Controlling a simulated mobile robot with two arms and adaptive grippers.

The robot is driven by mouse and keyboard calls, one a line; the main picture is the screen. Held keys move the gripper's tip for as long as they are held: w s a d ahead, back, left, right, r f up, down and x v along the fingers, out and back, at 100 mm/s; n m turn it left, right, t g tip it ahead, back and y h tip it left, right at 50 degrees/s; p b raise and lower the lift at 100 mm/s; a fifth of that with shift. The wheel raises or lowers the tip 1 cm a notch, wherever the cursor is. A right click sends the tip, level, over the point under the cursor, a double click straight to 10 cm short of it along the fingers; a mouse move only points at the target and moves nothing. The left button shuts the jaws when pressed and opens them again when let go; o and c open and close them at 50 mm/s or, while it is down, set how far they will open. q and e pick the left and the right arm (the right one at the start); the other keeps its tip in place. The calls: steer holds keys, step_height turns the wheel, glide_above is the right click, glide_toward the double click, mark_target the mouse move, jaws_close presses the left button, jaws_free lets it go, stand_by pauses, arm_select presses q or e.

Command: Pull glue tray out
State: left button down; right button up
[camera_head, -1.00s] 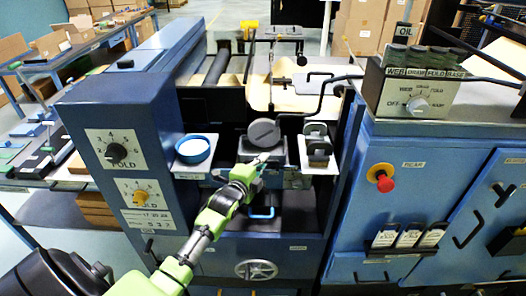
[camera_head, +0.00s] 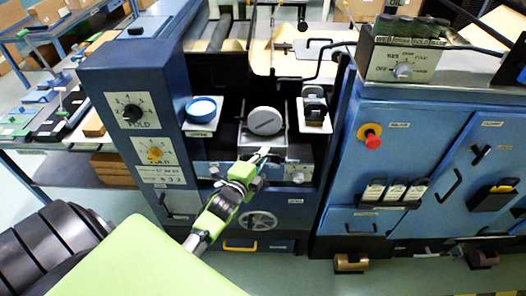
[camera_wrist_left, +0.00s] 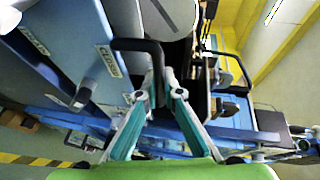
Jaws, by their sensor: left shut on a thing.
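The glue tray (camera_head: 281,146) is a pale metal tray carrying a round grey disc-topped pot (camera_head: 265,121). It sits forward in the middle of the blue machine, between two side shelves. My left gripper (camera_head: 262,153) is at the tray's front edge. In the left wrist view, the left gripper (camera_wrist_left: 161,84) has its fingers closed around a black bar handle (camera_wrist_left: 139,45). The gripper hides most of the handle in the head view. My right gripper is not in view.
A blue round cup (camera_head: 201,109) stands on the left shelf, and black parts (camera_head: 313,103) sit on the right one. A handwheel (camera_head: 258,221) is below the gripper. A blue cabinet with a red button (camera_head: 370,137) stands to the right. Floor shows in front.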

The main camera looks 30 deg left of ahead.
arm_select(q)
steer(key=c, duration=2.4)
jaws_free()
steer(key=shift+c, duration=0.2)
steer(key=v, duration=1.1)
steer(key=shift+s, duration=0.4)
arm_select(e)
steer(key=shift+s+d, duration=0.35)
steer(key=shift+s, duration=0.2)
